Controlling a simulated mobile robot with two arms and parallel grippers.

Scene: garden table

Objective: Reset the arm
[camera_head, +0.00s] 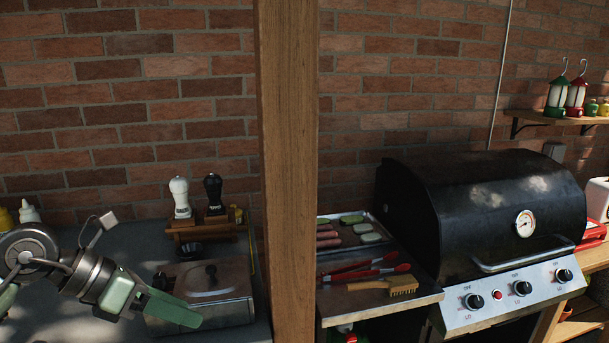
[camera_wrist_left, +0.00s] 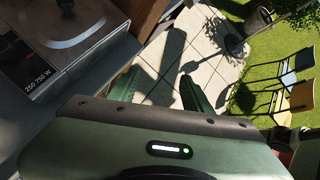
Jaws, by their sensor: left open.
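My left arm comes in from the left in the head view. Its green gripper (camera_head: 172,308) is in front of a metal box with a lid and black knob (camera_head: 232,306), overlapping it in the picture. In the left wrist view the two green fingers of the gripper (camera_wrist_left: 158,88) stand apart with nothing between them. The metal box (camera_wrist_left: 72,55) shows at the upper left there, beside the fingers, with a wattage label on its side. My right gripper is not in view.
A wooden post (camera_head: 288,170) rises right of the box. White (camera_head: 180,197) and black (camera_head: 213,195) mills stand behind it. Right of the post are a food tray (camera_head: 378,246), red tongs (camera_head: 365,270), a brush (camera_head: 402,286) and a black grill (camera_head: 490,205). Chairs (camera_wrist_left: 287,100) stand on grass.

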